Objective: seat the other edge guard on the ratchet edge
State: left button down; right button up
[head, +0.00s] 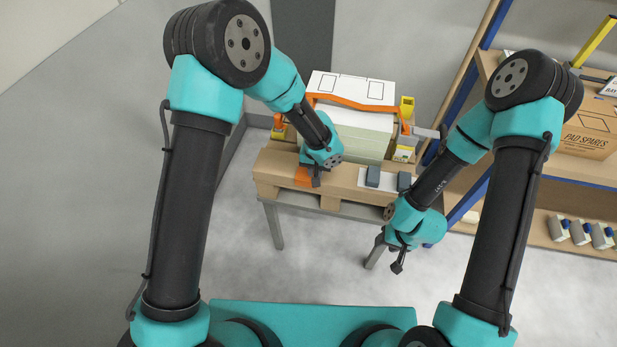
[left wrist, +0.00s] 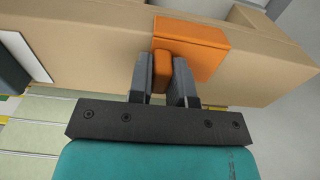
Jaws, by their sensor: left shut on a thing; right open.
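An orange edge guard (head: 302,174) is at the front of the pallet, left of a white sheet. My left gripper (head: 316,181) is shut on its tab; the left wrist view shows the guard (left wrist: 203,36) against the cardboard-brown deck, with the tab between both fingers (left wrist: 162,72). Whether it still touches the deck I cannot tell. My right gripper (head: 398,264) is open and empty, in front of the trolley's right end.
The panel stack (head: 362,142) stands on the pallet (head: 275,165). Yellow pieces (head: 407,106) (head: 403,154) are near the ratchet. A shelf rack (head: 535,160) with cartons stands right. The floor in front is clear.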

pick_arm(q)
jog(key=shift+r, duration=1)
dwell(0.3)
jog(key=c, duration=1.7)
grip_release()
grip_shut()
jog(key=shift+r, duration=0.1)
jog(key=shift+r, duration=1.9)
